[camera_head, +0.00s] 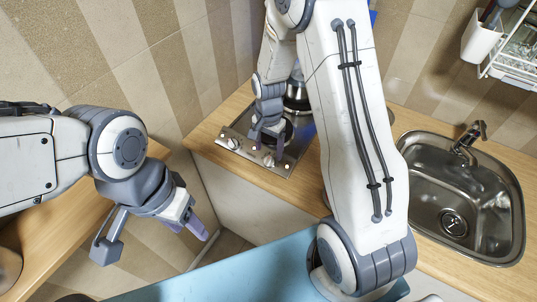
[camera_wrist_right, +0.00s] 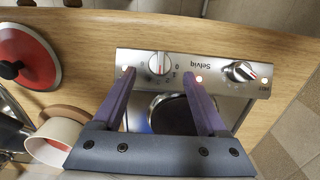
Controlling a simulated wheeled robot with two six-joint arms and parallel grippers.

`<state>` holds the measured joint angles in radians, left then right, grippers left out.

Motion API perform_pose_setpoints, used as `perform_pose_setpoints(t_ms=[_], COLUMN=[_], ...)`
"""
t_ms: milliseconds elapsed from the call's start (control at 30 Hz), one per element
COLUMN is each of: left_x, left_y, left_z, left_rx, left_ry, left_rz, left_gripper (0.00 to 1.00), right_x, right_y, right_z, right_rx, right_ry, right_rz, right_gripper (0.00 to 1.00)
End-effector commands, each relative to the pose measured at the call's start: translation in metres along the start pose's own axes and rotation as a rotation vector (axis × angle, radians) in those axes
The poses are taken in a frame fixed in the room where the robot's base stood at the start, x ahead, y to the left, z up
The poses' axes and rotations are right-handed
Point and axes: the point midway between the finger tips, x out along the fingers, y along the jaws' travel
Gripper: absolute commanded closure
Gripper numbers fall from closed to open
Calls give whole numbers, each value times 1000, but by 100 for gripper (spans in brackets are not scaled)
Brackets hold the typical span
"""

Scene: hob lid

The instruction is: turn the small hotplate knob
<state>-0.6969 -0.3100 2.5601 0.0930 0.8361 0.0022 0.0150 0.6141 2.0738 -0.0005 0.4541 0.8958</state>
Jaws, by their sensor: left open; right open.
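The steel hob panel (camera_head: 245,150) has two knobs, a left one (camera_head: 234,143) and a right one (camera_head: 269,160). The knob (camera_wrist_right: 160,63) near my right gripper also shows in the wrist view, with the other knob (camera_wrist_right: 240,71) to its right. Labels are too small to tell which belongs to the small hotplate. My right gripper (camera_head: 267,139) is open over the hob; in the wrist view its fingertips (camera_wrist_right: 159,77) stand either side of the nearer knob. Contact cannot be told. My left gripper (camera_head: 192,240) is open and empty, away from the hob.
A dark pot (camera_head: 297,95) stands at the back of the hob, partly hidden by my right arm. A sink (camera_head: 455,190) with a tap is at the right.

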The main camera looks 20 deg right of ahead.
Motion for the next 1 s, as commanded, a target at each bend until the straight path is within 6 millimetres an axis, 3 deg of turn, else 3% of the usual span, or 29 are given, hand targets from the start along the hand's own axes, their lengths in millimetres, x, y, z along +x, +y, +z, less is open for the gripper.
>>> perform_pose_setpoints(t_ms=[100, 300, 633, 667, 833, 867, 1000], left_x=[-6, -10, -10, -10, -10, -10, -10], left_y=[0, 1, 1, 1, 1, 1, 1], left_z=[0, 0, 0, -1, 0, 0, -1], left_rx=[0, -1, -1, -1, -1, -1, 0], left_ry=[0, 0, 0, 0, 0, 0, 0], left_rz=[0, 0, 0, 0, 0, 0, 0], left_gripper=[50, 50, 50, 50, 50, 50, 50], right_x=[20, 40, 45, 45, 45, 45, 44], right_y=[1, 0, 0, 0, 0, 0, 0], right_z=[1, 0, 0, 0, 0, 0, 0], right_rx=[-1, -2, -2, -2, -2, -2, -4], right_ry=[-3, -1, 1, 0, 0, 0, 0], right_rz=[4, 1, -1, -1, -1, -1, 1], right_gripper=[24, 24, 24, 28, 93, 100, 100])
